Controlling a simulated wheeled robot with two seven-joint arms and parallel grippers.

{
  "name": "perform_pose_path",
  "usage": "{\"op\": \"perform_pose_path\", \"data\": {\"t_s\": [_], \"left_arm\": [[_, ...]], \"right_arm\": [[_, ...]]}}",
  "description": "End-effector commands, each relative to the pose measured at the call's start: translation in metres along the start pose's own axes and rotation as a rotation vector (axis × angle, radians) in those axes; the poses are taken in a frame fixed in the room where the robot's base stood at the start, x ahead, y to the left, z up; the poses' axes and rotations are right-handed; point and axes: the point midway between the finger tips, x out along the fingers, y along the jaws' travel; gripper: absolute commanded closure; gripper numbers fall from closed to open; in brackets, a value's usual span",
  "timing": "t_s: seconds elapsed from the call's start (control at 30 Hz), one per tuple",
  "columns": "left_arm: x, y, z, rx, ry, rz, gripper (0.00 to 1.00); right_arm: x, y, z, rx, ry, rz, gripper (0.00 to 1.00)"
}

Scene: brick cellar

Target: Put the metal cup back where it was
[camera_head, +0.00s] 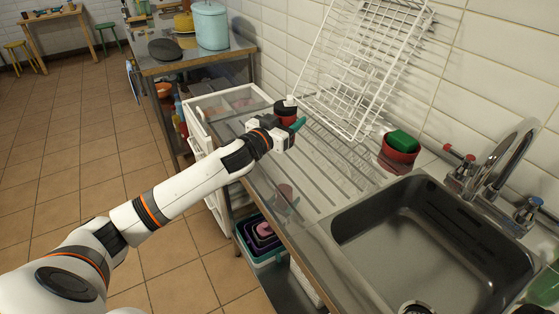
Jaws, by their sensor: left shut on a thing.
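My left gripper (291,124) is shut on a small dark-red and black thing (286,111) above the far end of the ribbed steel drainboard. The held thing is small and partly hidden by the gripper, so I cannot tell for sure that it is the metal cup. A teal piece shows beside the fingertips. A faint reddish and greenish shape on the steel below looks like their reflection. No other metal cup can be made out. My right gripper is not in view.
A white wire rack (362,62) leans against the tiled wall. A turquoise pot (210,26) stands on the far steel table. The drainboard's middle (330,165) is clear.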

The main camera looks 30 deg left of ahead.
Motion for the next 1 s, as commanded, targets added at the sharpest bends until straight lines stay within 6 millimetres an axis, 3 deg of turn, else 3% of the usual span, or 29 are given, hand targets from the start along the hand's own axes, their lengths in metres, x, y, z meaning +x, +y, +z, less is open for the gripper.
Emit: {"op": "perform_pose_path", "data": {"t_s": [0.2, 0.6, 1.0], "left_arm": [[0.0, 0.0, -0.044, -0.004, 0.005, 0.001, 0.75], [0.0, 0.0, -0.089, -0.003, 0.003, 0.0, 0.75], [0.0, -0.001, -0.094, -0.001, 0.002, -0.002, 0.75]], "right_arm": [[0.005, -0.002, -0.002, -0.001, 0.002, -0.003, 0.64], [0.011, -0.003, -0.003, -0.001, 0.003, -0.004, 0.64], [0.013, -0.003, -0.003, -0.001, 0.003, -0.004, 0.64]]}}
